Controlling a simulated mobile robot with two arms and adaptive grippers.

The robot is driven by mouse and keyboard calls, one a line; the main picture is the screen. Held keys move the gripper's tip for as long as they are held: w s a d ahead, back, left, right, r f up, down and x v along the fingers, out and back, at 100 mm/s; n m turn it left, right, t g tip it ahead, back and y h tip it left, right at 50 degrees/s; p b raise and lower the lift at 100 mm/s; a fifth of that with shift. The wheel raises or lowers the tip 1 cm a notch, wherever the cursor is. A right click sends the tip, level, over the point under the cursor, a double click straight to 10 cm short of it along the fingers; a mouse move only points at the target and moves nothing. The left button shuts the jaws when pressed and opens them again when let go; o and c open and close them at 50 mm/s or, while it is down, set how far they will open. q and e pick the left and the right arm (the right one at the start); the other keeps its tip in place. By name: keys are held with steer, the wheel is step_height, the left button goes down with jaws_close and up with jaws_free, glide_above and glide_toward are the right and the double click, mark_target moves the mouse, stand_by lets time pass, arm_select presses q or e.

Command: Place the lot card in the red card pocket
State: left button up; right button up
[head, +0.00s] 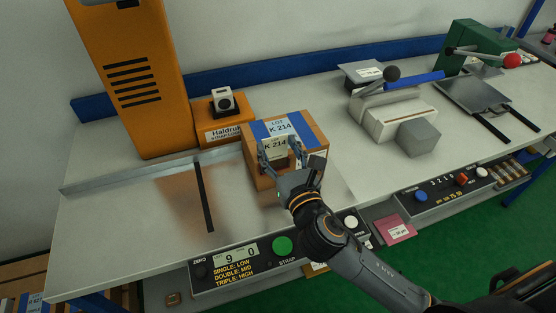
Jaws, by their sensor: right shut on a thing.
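My right gripper (281,153) reaches in from the lower right and is shut on the pale lot card (275,146), which reads "K 214". The card is in front of the carton (315,134); I cannot tell whether it touches it. The fingers hide part of the card and of the carton's front. A pinkish-red flat piece with a small white label (396,230), apparently the red card pocket, is at the bench's front edge, to the right of the gripper and apart from it. My left gripper is not in view.
The carton bears a blue band and a "LOT K 214" label (280,127). A control panel (238,266) with a green button lies along the front edge. An orange machine column (130,80) stands at left. A cream sealer (395,118) and a grey block (418,138) stand at right.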

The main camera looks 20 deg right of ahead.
mark_target(274, 154)
steer(key=shift+a+f, duration=0.15)
steer(key=shift+f, duration=1.55)
steer(key=shift+f+b, duration=0.15)
steer(key=shift+b, duration=0.15)
steer(key=o, duration=0.7)
